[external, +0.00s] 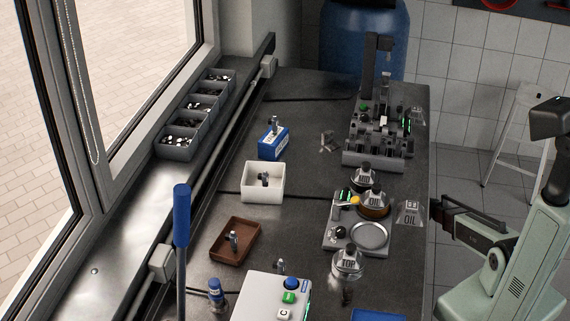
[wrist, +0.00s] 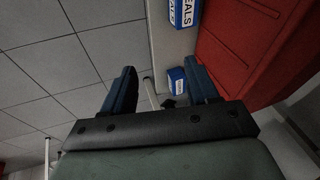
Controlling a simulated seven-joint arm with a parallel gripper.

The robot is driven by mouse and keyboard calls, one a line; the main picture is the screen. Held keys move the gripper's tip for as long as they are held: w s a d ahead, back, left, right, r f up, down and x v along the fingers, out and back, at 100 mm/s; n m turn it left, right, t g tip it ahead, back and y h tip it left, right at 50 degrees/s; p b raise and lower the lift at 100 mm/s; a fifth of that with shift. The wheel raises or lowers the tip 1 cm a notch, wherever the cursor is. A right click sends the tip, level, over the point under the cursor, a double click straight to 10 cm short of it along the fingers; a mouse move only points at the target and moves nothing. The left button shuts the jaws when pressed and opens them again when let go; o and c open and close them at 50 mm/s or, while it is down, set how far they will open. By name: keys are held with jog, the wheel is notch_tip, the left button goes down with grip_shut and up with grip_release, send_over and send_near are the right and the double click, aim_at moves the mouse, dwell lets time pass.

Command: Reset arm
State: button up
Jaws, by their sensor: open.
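My gripper (external: 447,215) is at the right side of the external view, beside the bench's right edge and clear of everything on it. In the wrist view my gripper (wrist: 163,92) shows two dark fingers spread apart with nothing between them. My arm is folded at the right. The dark workbench (external: 300,120) runs away from the camera to the left of my gripper.
The bench holds a white box (external: 263,193), a brown tray (external: 225,252), a blue box (external: 273,148), an oil station (external: 340,238), a button box (external: 262,300) and an engine fixture (external: 372,160). Grey bins (external: 178,150) line the window. A white stepladder (external: 508,138) stands behind.

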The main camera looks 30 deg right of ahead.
jog(key=s+a+f+n+g, duration=0.2)
jog(key=s+a, duration=0.4)
jog(key=s, duration=0.7)
jog(key=s+a+f+n+g, duration=0.2)
jog(key=s+a+g, duration=0.3)
jog(key=s, duration=0.7)
jog(key=s+a+f+n+g, duration=0.3)
jog(key=s+a, duration=0.5)
jog(key=s, duration=0.5)
jog(key=shift+s+n+g+h, duration=0.3)
jog(key=shift+f, duration=0.1)
